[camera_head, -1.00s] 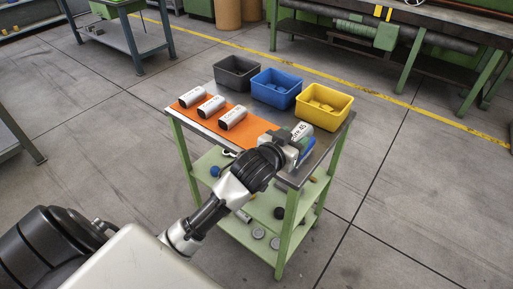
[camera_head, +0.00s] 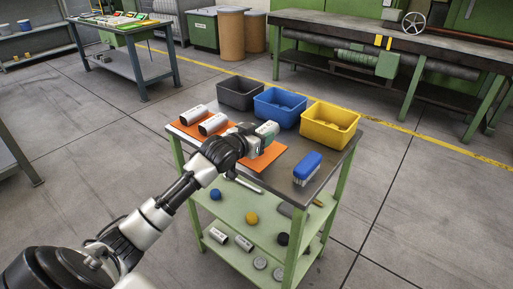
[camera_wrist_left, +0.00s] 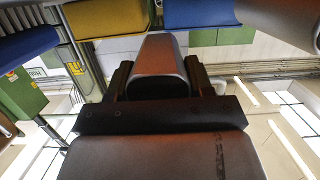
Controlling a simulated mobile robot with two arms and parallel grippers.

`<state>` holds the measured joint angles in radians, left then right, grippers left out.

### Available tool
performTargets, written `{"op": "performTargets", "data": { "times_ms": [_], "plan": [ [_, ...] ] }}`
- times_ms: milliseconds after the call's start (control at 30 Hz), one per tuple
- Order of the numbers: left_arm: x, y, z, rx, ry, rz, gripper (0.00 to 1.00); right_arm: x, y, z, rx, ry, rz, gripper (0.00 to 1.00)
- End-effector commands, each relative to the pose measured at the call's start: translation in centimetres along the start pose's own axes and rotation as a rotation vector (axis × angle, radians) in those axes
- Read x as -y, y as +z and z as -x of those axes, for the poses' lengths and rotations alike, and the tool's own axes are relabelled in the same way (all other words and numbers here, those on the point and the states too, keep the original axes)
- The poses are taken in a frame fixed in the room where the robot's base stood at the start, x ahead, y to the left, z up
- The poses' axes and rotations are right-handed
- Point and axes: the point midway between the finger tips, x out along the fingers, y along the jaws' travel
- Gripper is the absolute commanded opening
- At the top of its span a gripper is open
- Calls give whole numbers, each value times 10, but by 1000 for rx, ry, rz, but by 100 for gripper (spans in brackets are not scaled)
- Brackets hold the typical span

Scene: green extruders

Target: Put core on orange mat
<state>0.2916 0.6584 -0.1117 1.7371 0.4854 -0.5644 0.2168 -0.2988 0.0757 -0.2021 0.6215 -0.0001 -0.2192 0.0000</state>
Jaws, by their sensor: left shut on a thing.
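The orange mat (camera_head: 268,158) lies on the top of the green-legged cart. Two silver cores, one at the far left (camera_head: 190,115) and one beside it (camera_head: 212,124), lie on the mat. My left gripper (camera_head: 258,134) is over the right part of the mat, shut on a silver core (camera_head: 267,129). In the left wrist view, the held core (camera_wrist_left: 157,62) sits between the two dark fingers. I cannot tell whether it touches the mat. My gripper and wrist hide the mat area just right of the two cores. My right gripper is not in view.
Grey (camera_head: 240,92), blue (camera_head: 279,106) and yellow (camera_head: 330,127) bins stand along the cart's back edge. A blue brush (camera_head: 307,168) lies at the cart's right front, right of the mat. The lower shelf (camera_head: 228,209) holds several small parts.

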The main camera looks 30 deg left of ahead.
Motion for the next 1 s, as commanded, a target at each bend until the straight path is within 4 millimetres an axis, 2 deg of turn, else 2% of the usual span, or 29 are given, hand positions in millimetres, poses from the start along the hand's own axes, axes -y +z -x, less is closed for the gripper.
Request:
{"op": "performTargets", "data": {
  "times_ms": [100,233,500,800,833,1000],
  "plan": [
    [9,4,2,-4,-1,-1,15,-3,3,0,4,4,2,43],
    [11,11,0,-4,1,2,15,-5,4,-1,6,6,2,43],
    [10,44,-6,-4,0,0,15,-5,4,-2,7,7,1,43],
    [10,46,-6,-5,1,0,15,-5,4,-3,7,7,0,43],
    [10,48,-7,-2,1,0,53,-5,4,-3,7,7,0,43],
    [10,47,-6,-2,1,0,77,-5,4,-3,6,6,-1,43]
  ]
}}
